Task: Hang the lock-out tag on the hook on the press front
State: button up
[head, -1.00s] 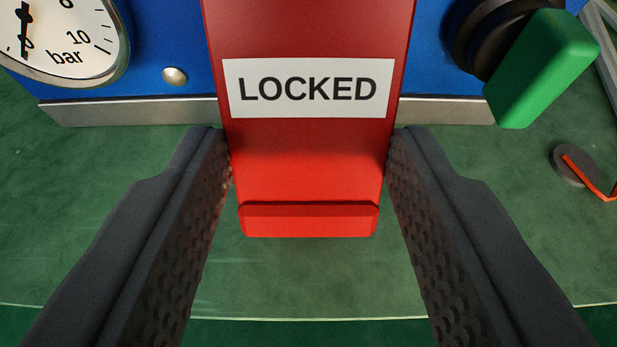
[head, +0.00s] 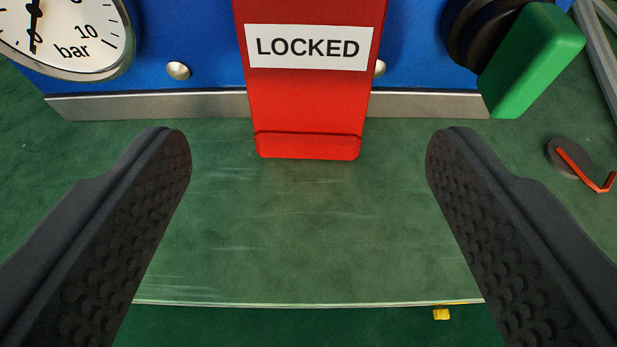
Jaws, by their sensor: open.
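The red lock-out tag (head: 308,105) with a white LOCKED label hangs down in front of the blue press front (head: 215,45), at the top middle of the head view. Its upper end is cut off by the frame, so the hook and how the tag sits on it are hidden. My gripper (head: 308,158) is open. Its two dark fingers stand wide apart, one to each side of the tag's lower end, clear of it and nearer to me.
A pressure gauge (head: 70,35) is at the upper left. A green handle (head: 530,60) on a black knob juts out at the upper right. A red hooked piece on a grey disc (head: 568,157) lies at the right. The green bench top (head: 300,240) between the fingers is clear.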

jog(key=v, duration=1.7)
jog(key=s+r+t, duration=0.2)
jog(key=s+r, duration=1.4)
jog(key=s+r+t, duration=0.1)
jog(key=s+r, duration=0.2)
jog(key=s, duration=0.6)
jog(key=s+r, duration=0.4)
jog(key=s, duration=0.6)
jog(key=shift+r+t, duration=0.15)
jog(key=shift+t, duration=0.25)
